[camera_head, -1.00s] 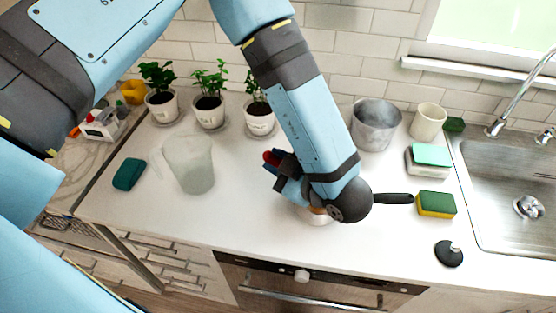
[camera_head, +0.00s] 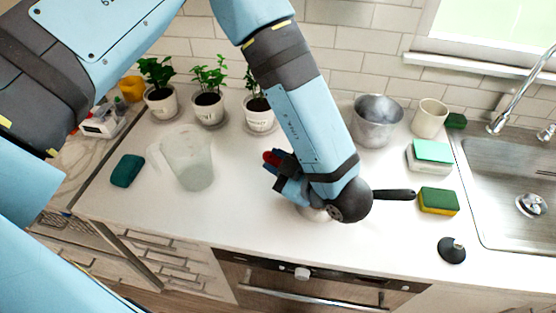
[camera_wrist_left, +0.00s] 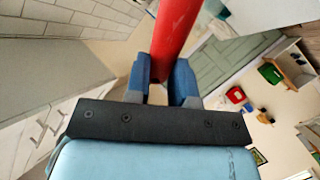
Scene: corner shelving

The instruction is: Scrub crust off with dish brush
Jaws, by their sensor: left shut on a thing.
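My left gripper (camera_head: 278,163) is shut on a red handle (camera_head: 270,157), which I take to be the dish brush. In the left wrist view the red handle (camera_wrist_left: 176,38) stands between the two blue fingers of my gripper (camera_wrist_left: 162,88). The brush's bristle end is not visible. A pan lies under my left wrist; its black handle (camera_head: 394,194) sticks out to the right. Only a pale sliver of the pan body (camera_head: 312,214) shows, so its crust and any brush contact are hidden. My right gripper is not in view.
A green-and-yellow sponge (camera_head: 438,201), a black round stopper-like object (camera_head: 451,250) and the sink (camera_head: 500,180) are at right. A metal pot (camera_head: 376,122) and potted plants (camera_head: 208,105) stand behind. A clear pitcher (camera_head: 190,160) is at left. The front-left counter is clear.

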